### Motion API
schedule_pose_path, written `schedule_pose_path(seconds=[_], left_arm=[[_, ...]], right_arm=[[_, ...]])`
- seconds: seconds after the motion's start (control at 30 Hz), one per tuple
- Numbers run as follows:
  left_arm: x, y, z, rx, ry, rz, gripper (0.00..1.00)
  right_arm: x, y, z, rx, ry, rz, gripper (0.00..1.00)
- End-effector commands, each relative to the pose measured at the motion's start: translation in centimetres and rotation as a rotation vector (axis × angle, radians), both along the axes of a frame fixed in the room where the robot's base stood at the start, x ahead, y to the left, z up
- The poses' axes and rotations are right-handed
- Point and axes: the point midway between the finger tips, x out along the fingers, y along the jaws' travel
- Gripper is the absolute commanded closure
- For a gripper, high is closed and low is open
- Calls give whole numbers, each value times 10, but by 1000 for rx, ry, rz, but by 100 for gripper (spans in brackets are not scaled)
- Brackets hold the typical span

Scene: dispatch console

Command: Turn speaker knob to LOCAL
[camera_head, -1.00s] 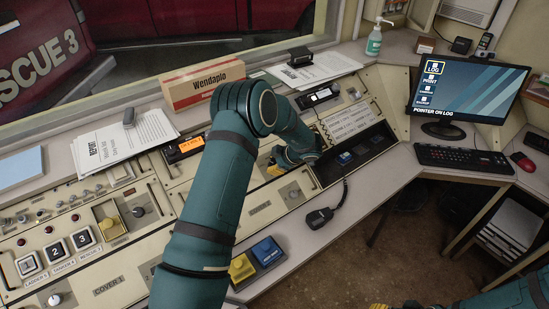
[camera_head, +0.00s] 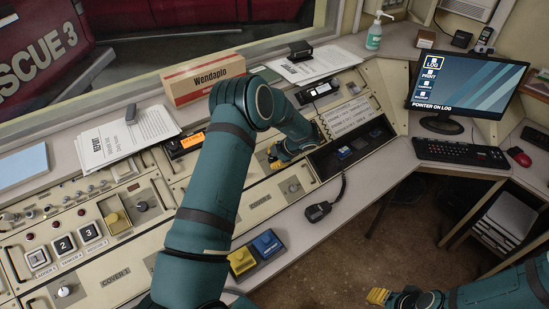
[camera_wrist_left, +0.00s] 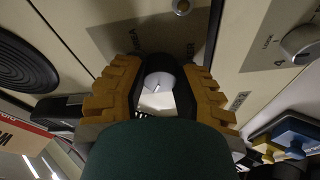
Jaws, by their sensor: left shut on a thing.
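My left gripper (camera_head: 274,159) reaches down to the cream console panel. In the left wrist view its orange fingers (camera_wrist_left: 158,90) are shut on a round grey-white knob (camera_wrist_left: 159,82), one finger on each side. The fingers and hand hide this knob in the head view. A second pale knob (camera_wrist_left: 302,44) stands apart to the right in the wrist view, with partly readable lettering beside it. My right gripper (camera_head: 378,296) shows only orange fingertips at the bottom edge, away from the console.
A dark round speaker grille (camera_wrist_left: 22,75) lies left in the wrist view. The Wendapio box (camera_head: 205,80) stands behind my left arm. A yellow and blue button box (camera_head: 256,254) and a black handset (camera_head: 318,211) lie along the front edge. A monitor (camera_head: 468,88) stands right.

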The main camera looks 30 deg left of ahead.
Motion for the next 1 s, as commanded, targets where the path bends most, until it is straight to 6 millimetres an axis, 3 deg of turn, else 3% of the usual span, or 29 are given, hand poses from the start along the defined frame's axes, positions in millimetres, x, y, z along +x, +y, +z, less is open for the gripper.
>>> schedule_pose_path(seconds=[0.23, 0.27, 0.33, 0.37, 0.77, 1.0], left_arm=[[-1, 2, 0, 3, 0, 3, 100], [-1, 2, 0, 3, 1, 3, 65], [-1, 2, 0, 3, 0, 3, 40], [-1, 2, 0, 3, 0, 3, 35], [0, -3, 5, 1, 0, 0, 35], [1, -27, 38, 0, -3, -1, 35]], right_arm=[[0, 0, 0, 0, 0, 0, 61], [0, 0, 0, 0, 0, 0, 61], [0, 0, 0, 0, 0, 0, 61], [0, 0, 0, 0, 0, 0, 61], [0, 0, 0, 0, 0, 1, 61], [0, 0, 0, 0, 0, 0, 61]])
